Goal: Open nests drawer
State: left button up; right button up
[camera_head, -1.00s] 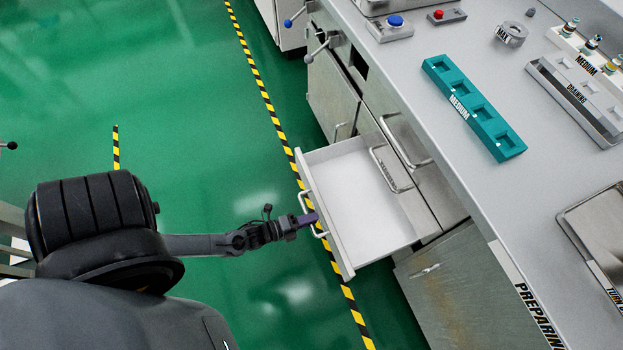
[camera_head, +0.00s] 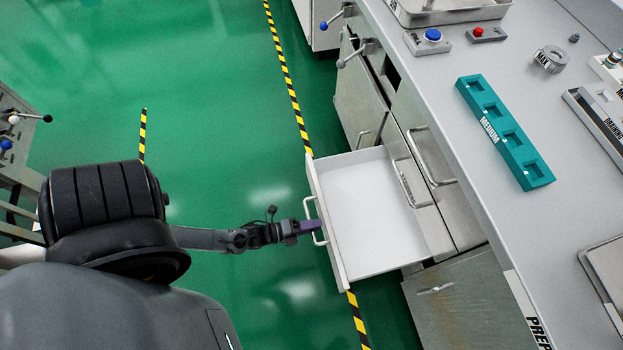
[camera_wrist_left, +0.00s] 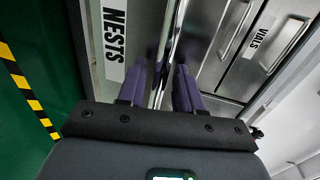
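The nests drawer (camera_head: 376,204) is a white, empty-looking drawer standing pulled out of the metal cabinet. Its front, labelled NESTS, shows in the left wrist view (camera_wrist_left: 114,45). A bar handle (camera_head: 313,226) is on that front. My left gripper (camera_head: 311,227) is at this handle from the left. In the left wrist view the handle bar (camera_wrist_left: 176,25) runs between the two purple fingers of my left gripper (camera_wrist_left: 162,75), which look shut on it. The exact contact is hard to see. My right gripper is not in view.
The VIALS drawer (camera_wrist_left: 258,50) beside it is shut. A metal cabinet door (camera_head: 450,295) is below right of the open drawer. The worktop carries a teal MEDIUM rack (camera_head: 504,132) and button boxes. Green floor left of the drawer is free.

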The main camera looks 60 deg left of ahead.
pick_arm(q)
jog(key=shift+s, duration=0.1)
jog(key=p+v, duration=0.3)
jog(key=v, duration=0.7)
jog(key=shift+s, duration=0.35)
jog(key=shift+a, duration=0.1)
